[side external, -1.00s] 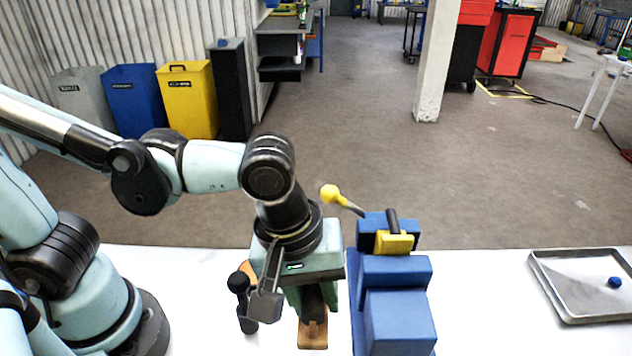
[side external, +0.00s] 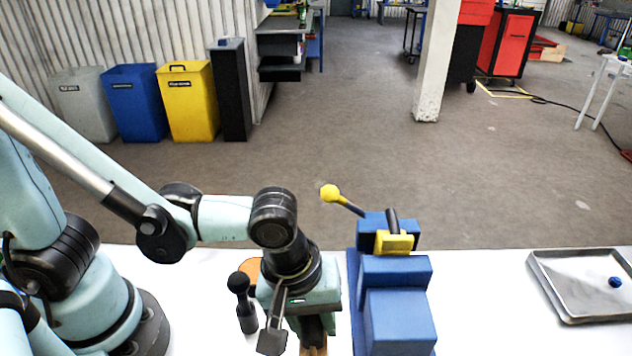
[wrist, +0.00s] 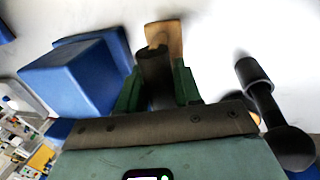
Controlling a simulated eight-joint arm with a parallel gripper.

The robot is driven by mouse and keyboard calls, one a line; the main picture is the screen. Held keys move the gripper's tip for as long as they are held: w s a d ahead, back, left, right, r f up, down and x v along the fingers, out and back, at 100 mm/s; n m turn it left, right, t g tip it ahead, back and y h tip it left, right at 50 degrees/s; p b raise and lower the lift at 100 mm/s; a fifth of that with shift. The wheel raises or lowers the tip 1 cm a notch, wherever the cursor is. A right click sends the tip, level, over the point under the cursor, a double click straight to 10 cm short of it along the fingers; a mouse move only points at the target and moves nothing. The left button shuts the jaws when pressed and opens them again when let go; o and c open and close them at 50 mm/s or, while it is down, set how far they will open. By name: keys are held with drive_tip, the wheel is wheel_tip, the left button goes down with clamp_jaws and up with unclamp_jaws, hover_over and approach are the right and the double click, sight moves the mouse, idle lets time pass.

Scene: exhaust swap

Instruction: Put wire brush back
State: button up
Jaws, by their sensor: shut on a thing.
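The wire brush is a wooden piece with a dark rounded part. My gripper (side external: 315,330) is shut on it, close above the white table, left of the blue machine. In the wrist view, the dark part (wrist: 155,72) is between the green fingers and the wooden end (wrist: 166,34) sticks out past them. In the side view only a bit of the wood (side external: 313,350) shows at the bottom edge. I cannot tell whether the brush touches the table.
A black ball-topped tool (side external: 243,305) stands just left of my gripper, with a tan piece (side external: 252,268) behind it. A blue machine (side external: 398,318) with a yellow-knobbed lever (side external: 331,193) stands close on the right. A metal tray (side external: 562,300) holding a blue item lies far right; table between is clear.

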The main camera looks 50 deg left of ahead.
drive_tip(key=shift+f, duration=0.15)
drive_tip(key=o, duration=1.1)
wheel_tip(320, 180, up, 12)
drive_tip(key=s+a, duration=0.2)
drive_tip(key=w+a+m+t, duration=0.2)
drive_tip(key=a+m, duration=0.1)
drive_tip(key=a, duration=0.3)
drive_tip(key=w+a+f+m+t+y, duration=0.1)
drive_tip(key=w+a+m, duration=0.2)
drive_tip(key=a, duration=0.3)
drive_tip(key=w+a+f+m+t, duration=0.1)
drive_tip(key=w+a+m+t, duration=0.1)
drive_tip(key=a, duration=0.4)
drive_tip(key=shift+w+a+m+t+y, duration=0.25)
drive_tip(key=shift+w+m, duration=0.25)
drive_tip(key=shift+w, duration=0.25)
